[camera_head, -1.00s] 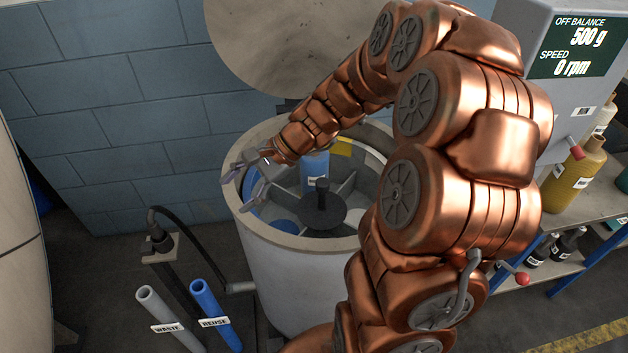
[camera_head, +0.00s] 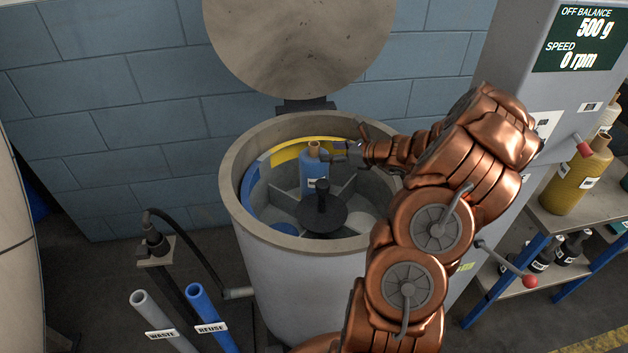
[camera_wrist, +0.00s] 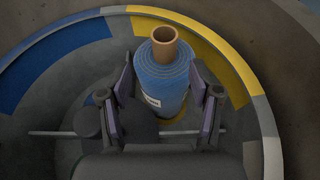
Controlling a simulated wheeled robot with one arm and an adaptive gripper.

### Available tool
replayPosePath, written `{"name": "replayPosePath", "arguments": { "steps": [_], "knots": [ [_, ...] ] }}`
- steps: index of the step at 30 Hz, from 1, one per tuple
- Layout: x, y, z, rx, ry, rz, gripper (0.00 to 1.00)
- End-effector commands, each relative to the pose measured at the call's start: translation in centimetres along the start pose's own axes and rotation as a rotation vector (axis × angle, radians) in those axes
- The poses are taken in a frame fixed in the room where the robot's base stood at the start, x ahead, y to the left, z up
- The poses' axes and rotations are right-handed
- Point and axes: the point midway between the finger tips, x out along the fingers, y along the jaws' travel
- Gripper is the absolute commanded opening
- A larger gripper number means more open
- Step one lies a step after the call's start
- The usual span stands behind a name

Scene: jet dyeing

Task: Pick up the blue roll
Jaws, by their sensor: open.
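The blue roll (camera_head: 313,172) stands upright inside the round drum (camera_head: 232,205), towards its back, with a brown core sticking out of its top and a white label on its side. In the wrist view the roll (camera_wrist: 160,82) stands between the two fingers of my gripper (camera_wrist: 165,88). The fingers are open, one on each side of the roll; I cannot tell whether either touches it. In the head view my gripper (camera_head: 338,151) reaches in from the right at the height of the roll's upper part.
A dark central hub (camera_head: 322,212) with divider walls stands in front of the roll. The drum's inside has blue and yellow (camera_head: 285,155) bands. A round lid (camera_head: 300,40) stands open behind. A grey machine column (camera_head: 510,80) and a bottle shelf (camera_head: 560,222) are at the right.

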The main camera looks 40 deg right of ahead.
Motion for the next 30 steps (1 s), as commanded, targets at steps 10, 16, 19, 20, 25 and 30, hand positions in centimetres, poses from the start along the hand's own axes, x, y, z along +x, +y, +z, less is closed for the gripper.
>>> {"name": "replayPosePath", "arguments": {
  "steps": [10,16,19,20,25,30],
  "knots": [
    [3.2,-0.1,0.1,-0.001,0.003,0.006,0.63],
    [5.7,-0.6,0.2,-0.004,0.003,0.005,0.63],
    [6.5,-0.6,0.2,-0.002,0.002,0.003,0.63],
    [6.6,-0.6,0.2,-0.002,0.002,0.003,0.63],
    [6.8,-0.6,0.2,-0.003,0.002,0.003,0.63],
    [6.8,-0.6,0.2,-0.003,0.001,0.003,0.56]
  ]
}}
